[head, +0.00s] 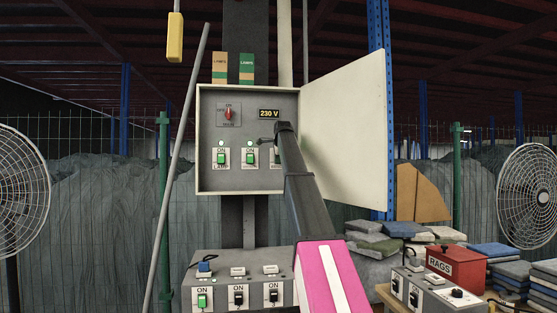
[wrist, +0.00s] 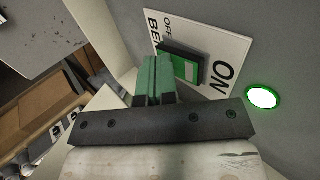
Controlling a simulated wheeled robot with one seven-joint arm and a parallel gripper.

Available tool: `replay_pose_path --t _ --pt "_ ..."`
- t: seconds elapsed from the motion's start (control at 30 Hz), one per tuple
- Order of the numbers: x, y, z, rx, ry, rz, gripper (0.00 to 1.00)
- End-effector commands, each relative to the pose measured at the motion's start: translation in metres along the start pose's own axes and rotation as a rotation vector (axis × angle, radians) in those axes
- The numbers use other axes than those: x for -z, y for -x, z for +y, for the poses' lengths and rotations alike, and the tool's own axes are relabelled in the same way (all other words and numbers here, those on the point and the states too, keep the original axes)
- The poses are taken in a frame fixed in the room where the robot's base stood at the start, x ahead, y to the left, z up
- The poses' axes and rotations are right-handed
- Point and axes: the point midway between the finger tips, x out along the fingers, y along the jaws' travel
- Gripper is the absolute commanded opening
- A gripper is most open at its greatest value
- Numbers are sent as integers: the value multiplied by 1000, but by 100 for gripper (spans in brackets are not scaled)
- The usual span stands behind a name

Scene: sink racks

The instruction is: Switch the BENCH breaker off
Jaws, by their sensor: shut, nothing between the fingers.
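In the wrist view, the BENCH breaker has a green rocker (wrist: 186,67) on a white plate (wrist: 222,50) marked ON and OFF. A round green lamp (wrist: 262,97) glows beside the ON end. My gripper (wrist: 152,70) is shut and empty, its green fingertips just beside the rocker's OFF side; I cannot tell whether they touch. In the head view, my gripper (head: 264,141) is at the open panel box (head: 240,192), above the right-hand breaker (head: 277,157), which my arm partly hides.
Two other breakers, left (head: 221,157) and middle (head: 250,157), sit in the row with lit green lamps. A red rotary switch (head: 228,114) and a 230 V display (head: 269,114) are above. The box door (head: 350,130) stands open at right. A lower switch box (head: 222,266) stands below.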

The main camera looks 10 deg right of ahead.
Motion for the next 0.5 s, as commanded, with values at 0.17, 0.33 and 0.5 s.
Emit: replay_pose_path --t 0.17,0.33,0.5 --pt "0 -5 -1 53 0 -1 0" --pt "0 -4 -2 52 0 0 0" --pt "0 -2 -4 54 0 0 0"
